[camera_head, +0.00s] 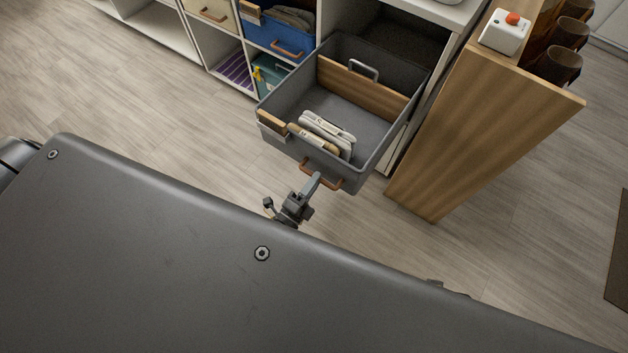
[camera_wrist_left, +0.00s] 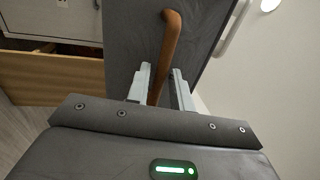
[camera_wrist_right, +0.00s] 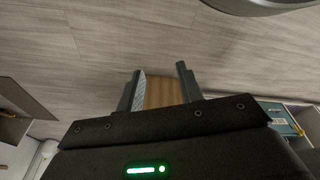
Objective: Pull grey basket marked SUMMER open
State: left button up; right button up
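The grey basket (camera_head: 381,163) is pulled well out of its cubby. Its inside shows a wooden divider and light folded items at the front. A tag (camera_head: 271,123) on its front left is too small to read. My left gripper (camera_head: 312,184) is at the orange-brown front handle (camera_head: 334,181).
A blue basket (camera_head: 262,33) and a teal bin (camera_head: 268,75) sit in cubbies to the left. A wooden panel (camera_head: 470,130) stands close right of the basket, with a white box (camera_head: 504,33) on top. The floor (camera_head: 180,125) at left is clear.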

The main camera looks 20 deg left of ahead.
pick_arm(q)
jog(key=shift+o, duration=0.9)
jog(key=v, duration=1.1)
jog(key=shift+b, duration=0.3)
pick_arm(e)
jog(key=shift+w+r, duration=0.1)
jog(key=shift+r, duration=0.5)
pick_arm(q)
jog(key=shift+w+d+f, duration=0.1)
pick_arm(e)
jog(key=shift+d, duration=0.15)
